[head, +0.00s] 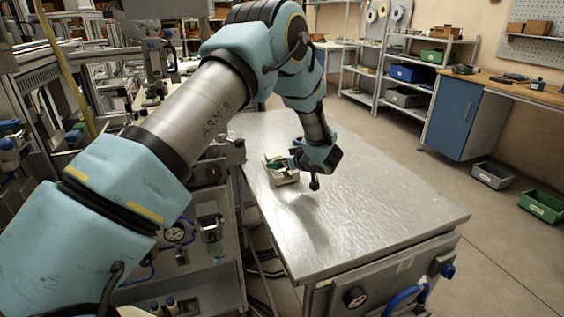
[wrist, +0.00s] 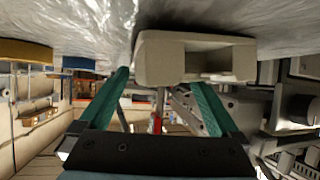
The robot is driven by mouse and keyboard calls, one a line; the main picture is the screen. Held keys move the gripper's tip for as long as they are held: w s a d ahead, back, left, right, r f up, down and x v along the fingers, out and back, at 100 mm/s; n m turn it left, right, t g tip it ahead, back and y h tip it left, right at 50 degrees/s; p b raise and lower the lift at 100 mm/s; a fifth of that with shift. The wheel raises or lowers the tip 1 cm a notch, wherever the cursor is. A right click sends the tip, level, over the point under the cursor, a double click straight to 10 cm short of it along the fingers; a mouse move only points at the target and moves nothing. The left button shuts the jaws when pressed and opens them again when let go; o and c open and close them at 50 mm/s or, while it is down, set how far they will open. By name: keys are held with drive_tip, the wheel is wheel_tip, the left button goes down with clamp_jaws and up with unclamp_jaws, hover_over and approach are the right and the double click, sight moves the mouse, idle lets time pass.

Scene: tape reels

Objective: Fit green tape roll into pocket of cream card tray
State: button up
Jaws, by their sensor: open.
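The cream card tray (head: 287,180) sits on the metal table, partly behind my gripper in the head view. In the wrist view the cream tray (wrist: 158,62) is close ahead, with the table surface above it in the picture. Its near side shows a recessed opening towards the right. My gripper (wrist: 161,80) is open, its two teal fingers apart on either side of the tray's near part, with nothing seen held. Whether the fingers touch the tray I cannot tell. A green patch shows at the tray in the head view; I cannot tell tape roll from finger.
The metal table (head: 380,215) is clear to the right and front of the tray. Shelving and a blue cabinet (head: 452,115) stand well beyond the table.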

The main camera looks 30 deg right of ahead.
drive_tip(key=b+v, duration=0.2)
drive_tip(key=v, duration=0.9)
drive_tip(key=shift+r, duration=0.15)
idle(0.3)
